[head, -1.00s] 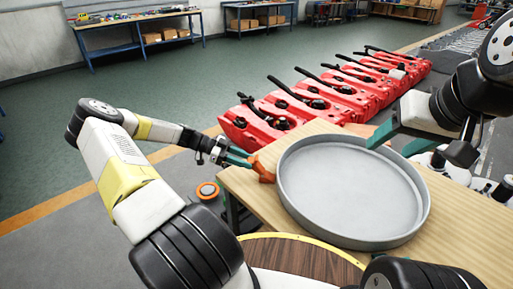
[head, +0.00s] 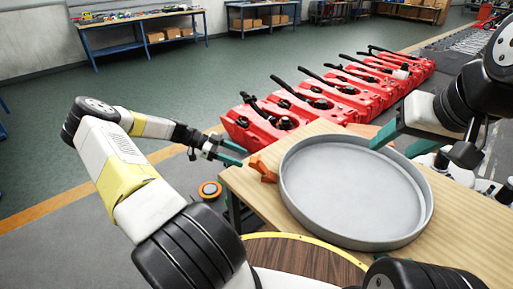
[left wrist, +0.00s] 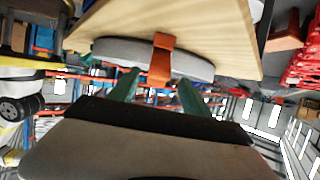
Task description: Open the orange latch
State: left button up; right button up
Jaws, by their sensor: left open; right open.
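The orange latch (head: 263,168) is at the left edge of the wooden table, beside the round grey tray (head: 425,222). In the left wrist view the latch (left wrist: 161,58) stands in front of the tray's rim, above the gap between my fingers. My left gripper (head: 230,153) has green fingers, open and empty, a little left of and above the latch and apart from it. The fingers (left wrist: 157,92) are spread in the left wrist view. My right gripper (head: 397,143) is open at the tray's far right side. Part of it is hidden by its own arm.
A row of red tanks (head: 320,98) with black handles stands behind the wooden table (head: 240,182). An orange-ringed round object (head: 209,190) is low beside the table's left corner. A round wooden surface with a yellow rim (head: 300,252) is in front. Open floor lies left.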

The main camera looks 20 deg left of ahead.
pick_arm(q)
jog(key=v, duration=0.3)
jog(key=shift+a+r, duration=0.15)
jog(key=shift+a, duration=0.2)
jog(key=s+d+r+n+g+y, duration=0.1)
jog(key=s+d+r+n+y, duration=0.35)
jog(key=r, duration=0.45)
jog(key=s+d+r+n+g+y, duration=0.1)
jog(key=s+d+r+n+y, duration=0.1)
jog(key=s+d+r+y, duration=0.45)
jog(key=s+d+r+n+t, duration=0.2)
jog(key=s+r+n+t, duration=0.1)
jog(key=s+r, duration=0.4)
jog(key=s+d+r+n+t, duration=0.3)
jog(key=s+r+n, duration=0.3)
jog(key=s+r, duration=0.1)
jog(key=shift+t, duration=0.3)
jog(key=shift+r+n, duration=0.1)
jog(key=shift+n, duration=0.15)
